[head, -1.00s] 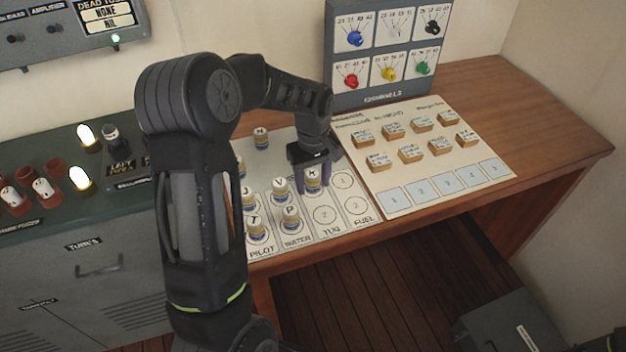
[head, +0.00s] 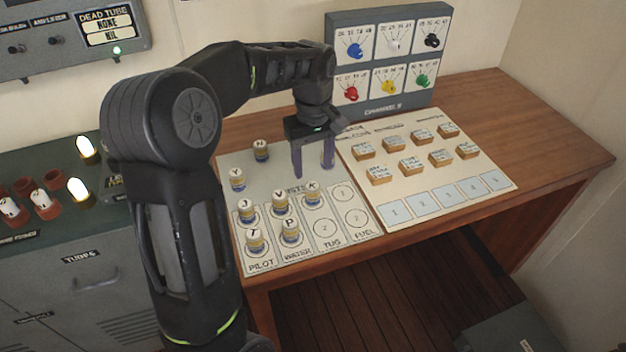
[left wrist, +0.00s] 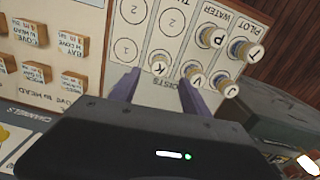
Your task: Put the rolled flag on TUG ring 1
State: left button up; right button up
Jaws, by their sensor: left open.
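The rolled flag K (head: 312,191), a short roll with a white lettered top and a blue-and-yellow band, stands upright at ring 1 of the TUG column (head: 332,244). It covers most of that ring; TUG ring 2 (head: 325,230) is bare. My left gripper (head: 313,170) is open and empty, above and behind K, apart from it. In the left wrist view K (left wrist: 160,64) stands beyond the spread fingertips (left wrist: 155,80), with nothing between them. My right gripper is out of view.
Flags V (head: 281,201) and P (head: 290,231) stand in the WATER column, J (head: 247,211) and T (head: 256,241) in PILOT. Flags Y (head: 237,179) and N (head: 261,150) stand behind. FUEL rings are bare. A block board (head: 490,190) and channels panel (head: 385,105) flank the right.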

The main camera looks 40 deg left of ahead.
pick_arm(q)
jog(key=shift+r, duration=1)
